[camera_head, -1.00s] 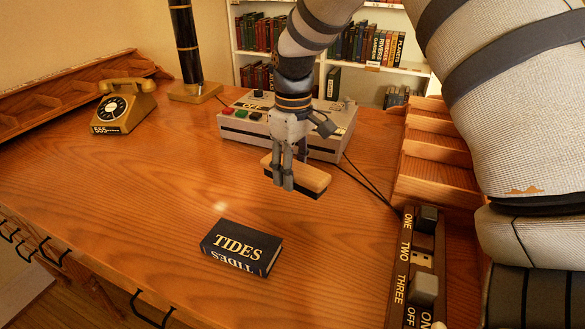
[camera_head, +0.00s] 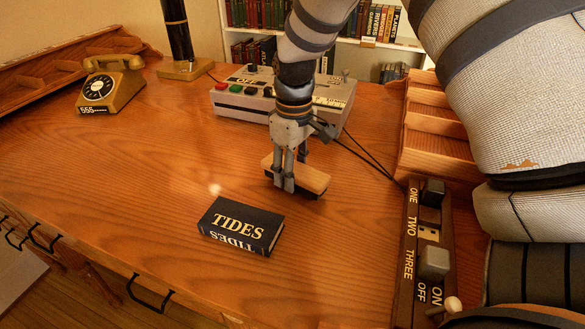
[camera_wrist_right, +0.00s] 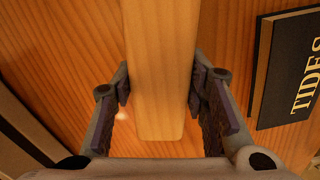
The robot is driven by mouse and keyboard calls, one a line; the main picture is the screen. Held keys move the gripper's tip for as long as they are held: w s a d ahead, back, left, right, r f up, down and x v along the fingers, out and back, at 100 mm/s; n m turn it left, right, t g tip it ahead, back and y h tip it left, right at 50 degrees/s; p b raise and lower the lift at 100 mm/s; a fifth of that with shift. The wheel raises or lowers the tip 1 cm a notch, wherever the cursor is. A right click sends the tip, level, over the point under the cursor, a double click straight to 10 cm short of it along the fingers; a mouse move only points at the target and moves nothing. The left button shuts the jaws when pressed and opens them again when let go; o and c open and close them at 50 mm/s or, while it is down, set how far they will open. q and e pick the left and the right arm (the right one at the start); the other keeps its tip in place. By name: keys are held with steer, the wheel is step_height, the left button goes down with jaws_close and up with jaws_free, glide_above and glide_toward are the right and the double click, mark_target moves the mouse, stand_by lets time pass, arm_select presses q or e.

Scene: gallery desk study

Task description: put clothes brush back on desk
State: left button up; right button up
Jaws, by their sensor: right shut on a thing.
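The clothes brush (camera_head: 312,178) has a pale wooden back and a dark underside. It is at the middle of the wooden desk (camera_head: 150,160), low over or touching the top; I cannot tell which. My right gripper (camera_head: 283,184) is shut on the brush from above, with a finger on each side. In the right wrist view the brush (camera_wrist_right: 160,70) runs lengthwise between the two fingers (camera_wrist_right: 158,92). Its bristles are mostly hidden there. My left gripper is not in view.
A dark book titled TIDES (camera_head: 242,226) lies just in front of the brush. A switch strip (camera_head: 421,255) and wooden compartments (camera_head: 432,135) stand at the right. A grey button box (camera_head: 240,100) is behind, with a telephone (camera_head: 110,85) at the far left. The left desk area is clear.

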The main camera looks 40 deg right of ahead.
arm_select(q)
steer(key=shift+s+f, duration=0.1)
arm_select(e)
steer(key=shift+f, duration=0.6)
steer(key=o, duration=1.3)
steer(key=o, duration=0.8)
steer(key=shift+r+p, duration=0.5)
steer(key=shift+r, duration=1.05)
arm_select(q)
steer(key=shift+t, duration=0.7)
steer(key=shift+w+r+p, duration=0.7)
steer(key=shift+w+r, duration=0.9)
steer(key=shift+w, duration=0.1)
arm_select(e)
steer(key=shift+r, duration=2.45)
steer(key=shift+f, duration=0.1)
